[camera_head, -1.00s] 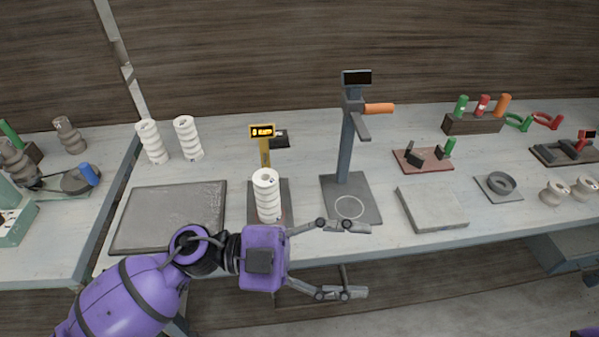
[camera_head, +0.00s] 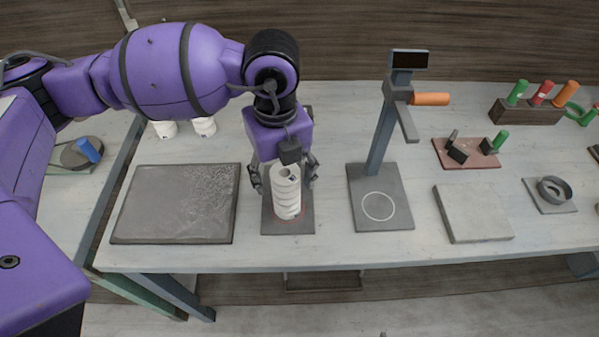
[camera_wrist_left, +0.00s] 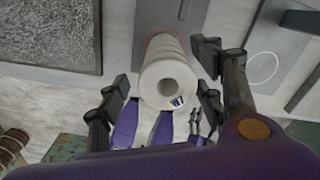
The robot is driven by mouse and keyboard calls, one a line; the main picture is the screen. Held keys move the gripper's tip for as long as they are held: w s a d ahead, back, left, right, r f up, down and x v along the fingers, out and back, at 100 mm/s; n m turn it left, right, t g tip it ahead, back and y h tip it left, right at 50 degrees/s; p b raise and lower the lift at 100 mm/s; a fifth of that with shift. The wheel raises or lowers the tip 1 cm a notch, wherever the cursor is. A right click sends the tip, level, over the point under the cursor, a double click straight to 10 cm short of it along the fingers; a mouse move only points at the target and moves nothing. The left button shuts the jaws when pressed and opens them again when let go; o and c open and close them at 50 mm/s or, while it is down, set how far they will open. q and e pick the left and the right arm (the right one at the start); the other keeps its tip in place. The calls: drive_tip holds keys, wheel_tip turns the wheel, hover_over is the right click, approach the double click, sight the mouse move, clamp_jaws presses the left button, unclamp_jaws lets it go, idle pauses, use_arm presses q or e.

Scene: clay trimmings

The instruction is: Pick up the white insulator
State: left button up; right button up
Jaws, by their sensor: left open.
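The white insulator (camera_head: 286,193) is a ribbed white cylinder standing upright on a dark grey plate (camera_head: 288,226) at the middle left of the table. In the left wrist view its round top with a hole and a dark mark (camera_wrist_left: 168,84) faces the camera. My left gripper (camera_head: 284,178) is around the insulator's upper part from above and behind. Its fingers are open, one on each side. The wrist view shows the left gripper (camera_wrist_left: 160,88) with gaps between the fingers and the insulator. My right gripper is not in these views.
A flat grey slab (camera_head: 180,204) lies left of the insulator. A tall press-like stand (camera_head: 383,150) with an orange handle rises to its right. Two more white insulators (camera_head: 204,127) stand behind, partly hidden by my arm. A pale block (camera_head: 472,213) lies farther right.

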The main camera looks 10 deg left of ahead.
use_arm(q)
wheel_tip(320, 180, down, 6)
drive_tip(key=shift+d+r, duration=0.15)
clamp_jaws()
idle(0.5)
